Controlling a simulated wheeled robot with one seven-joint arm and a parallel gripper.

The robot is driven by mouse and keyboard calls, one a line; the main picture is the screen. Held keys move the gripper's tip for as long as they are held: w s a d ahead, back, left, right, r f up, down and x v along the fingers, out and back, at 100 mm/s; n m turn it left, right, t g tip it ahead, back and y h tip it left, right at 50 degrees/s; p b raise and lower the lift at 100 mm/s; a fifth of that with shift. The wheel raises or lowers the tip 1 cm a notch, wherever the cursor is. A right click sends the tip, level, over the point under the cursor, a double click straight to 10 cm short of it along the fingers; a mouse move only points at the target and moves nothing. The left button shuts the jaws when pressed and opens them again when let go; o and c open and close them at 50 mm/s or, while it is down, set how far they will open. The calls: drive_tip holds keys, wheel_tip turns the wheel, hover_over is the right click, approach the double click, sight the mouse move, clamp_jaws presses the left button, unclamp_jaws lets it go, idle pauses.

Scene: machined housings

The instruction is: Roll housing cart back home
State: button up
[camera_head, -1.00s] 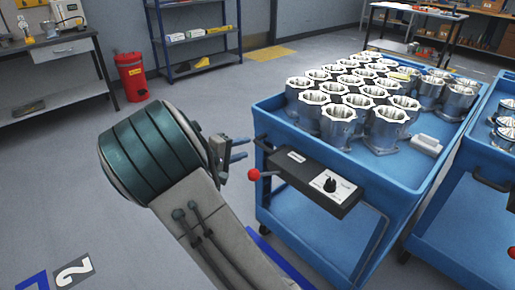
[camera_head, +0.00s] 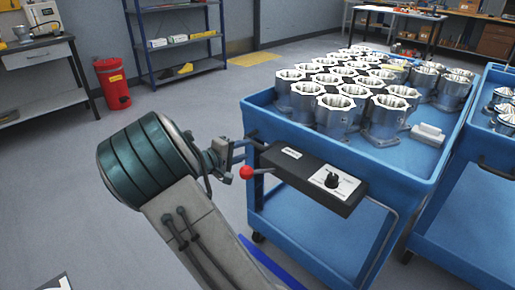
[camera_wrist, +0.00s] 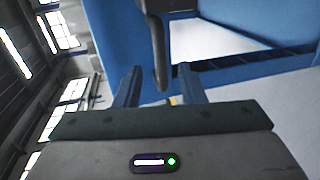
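The blue housing cart (camera_head: 300,165) stands at centre right in the head view. Its top tray holds several metal housings (camera_head: 338,112). On its near end sits a black control box (camera_head: 312,180) with a dial and a red-knobbed lever (camera_head: 246,172). A dark handle bar (camera_head: 256,142) runs along this end. My gripper (camera_head: 240,154) is at the left part of the handle. In the wrist view, the two fingers of my gripper (camera_wrist: 160,88) are apart, with the dark bar (camera_wrist: 157,45) reaching between them. Gaps show on both sides, so the fingers do not grip it.
A second blue cart (camera_head: 450,215) with housings stands close on the right. A red bin (camera_head: 113,84), a blue shelf rack (camera_head: 182,42) and a workbench (camera_head: 40,60) stand at the back left. The grey floor at left is clear.

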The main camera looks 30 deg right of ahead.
sight(256, 146)
drive_tip(key=b+x, duration=0.1)
drive_tip(key=x, duration=0.6)
drive_tip(key=shift+d, duration=0.25)
clamp_jaws()
